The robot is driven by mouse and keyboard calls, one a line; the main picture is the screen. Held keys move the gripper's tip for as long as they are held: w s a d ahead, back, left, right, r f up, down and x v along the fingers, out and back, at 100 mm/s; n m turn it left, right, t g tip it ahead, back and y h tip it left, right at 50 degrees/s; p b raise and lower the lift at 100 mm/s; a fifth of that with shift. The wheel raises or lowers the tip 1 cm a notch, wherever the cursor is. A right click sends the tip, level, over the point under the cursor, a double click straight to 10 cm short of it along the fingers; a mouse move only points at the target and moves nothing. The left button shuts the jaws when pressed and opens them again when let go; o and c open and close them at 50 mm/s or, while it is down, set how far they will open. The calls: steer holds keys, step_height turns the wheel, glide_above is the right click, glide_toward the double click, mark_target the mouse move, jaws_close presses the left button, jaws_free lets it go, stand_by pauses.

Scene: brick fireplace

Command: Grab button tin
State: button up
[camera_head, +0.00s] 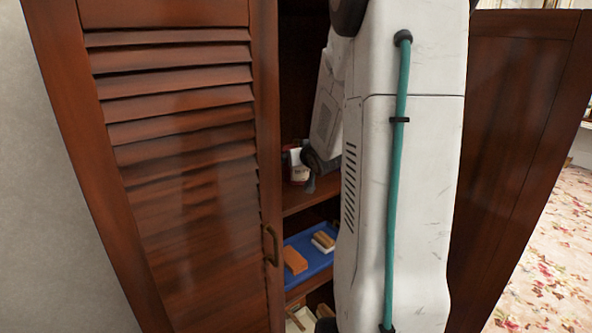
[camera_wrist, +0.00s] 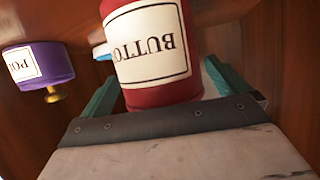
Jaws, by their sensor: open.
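The button tin (camera_wrist: 152,95) is a red cylinder with a cream label reading "BUTTO", upside down in the wrist view. It stands between the two green fingers of my gripper (camera_wrist: 162,80), close to the palm. The gripper is open, and I cannot tell whether a finger touches the tin. In the head view a small red and white item (camera_head: 298,165), perhaps the tin, shows on a cabinet shelf beside my arm's end. My arm hides most of that shelf.
A purple tin (camera_wrist: 40,68) with a cream label is left of the gripper in the wrist view. A louvred cabinet door (camera_head: 180,160) stands left of my arm, another wooden panel (camera_head: 510,150) right. A blue tray (camera_head: 308,258) with small blocks lies on a lower shelf.

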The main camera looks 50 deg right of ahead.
steer(key=shift+w+d+f, duration=0.25)
steer(key=shift+w+d, duration=0.1)
steer(key=shift+w, duration=0.25)
steer(key=c, duration=1.2)
